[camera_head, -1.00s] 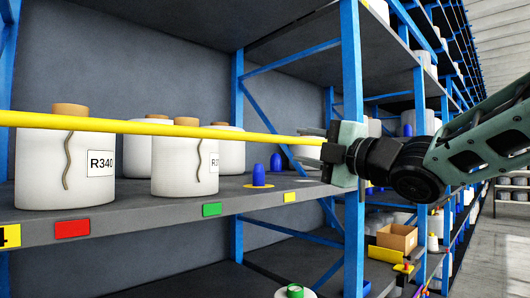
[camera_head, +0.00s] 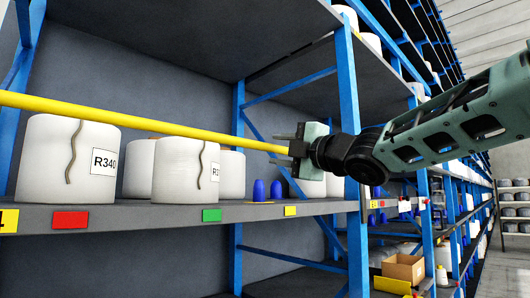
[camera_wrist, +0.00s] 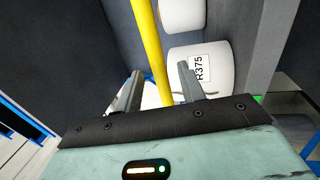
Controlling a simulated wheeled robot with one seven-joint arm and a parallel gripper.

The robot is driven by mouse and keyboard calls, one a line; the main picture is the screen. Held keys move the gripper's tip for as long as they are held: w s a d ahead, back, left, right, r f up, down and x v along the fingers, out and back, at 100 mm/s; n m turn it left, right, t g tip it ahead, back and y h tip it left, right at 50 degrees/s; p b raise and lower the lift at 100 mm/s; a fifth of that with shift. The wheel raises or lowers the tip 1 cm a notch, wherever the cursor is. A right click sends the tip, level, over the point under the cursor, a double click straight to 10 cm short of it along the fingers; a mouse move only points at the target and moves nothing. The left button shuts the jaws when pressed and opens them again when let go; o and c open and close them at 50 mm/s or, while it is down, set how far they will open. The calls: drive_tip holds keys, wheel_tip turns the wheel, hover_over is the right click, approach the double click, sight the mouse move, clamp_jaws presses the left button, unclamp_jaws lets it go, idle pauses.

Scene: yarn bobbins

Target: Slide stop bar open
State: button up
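The yellow stop bar (camera_head: 150,124) runs across the front of the shelf, at about the height of the bobbin tops. It slopes down to the right in the head view and ends at my gripper (camera_head: 288,152). In the wrist view the bar (camera_wrist: 151,50) passes between the two fingers of my gripper (camera_wrist: 160,70). The fingers are apart, with a gap showing on each side of the bar. The bar's right end is hidden behind the gripper.
White bobbins labelled R340 (camera_head: 62,160) and R375 (camera_wrist: 205,65) stand on the grey shelf (camera_head: 130,213). Blue cones (camera_head: 276,190) stand right of them. A blue upright (camera_head: 347,90) is close behind my gripper. An open aisle lies at right.

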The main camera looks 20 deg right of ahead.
sight(273, 149)
drive_tip(key=p+x, duration=0.1)
drive_tip(key=x, duration=0.4)
drive_tip(key=shift+w+a+r+p, duration=0.1)
drive_tip(key=shift+w+p, duration=0.15)
drive_tip(key=shift+p, duration=0.05)
clamp_jaws()
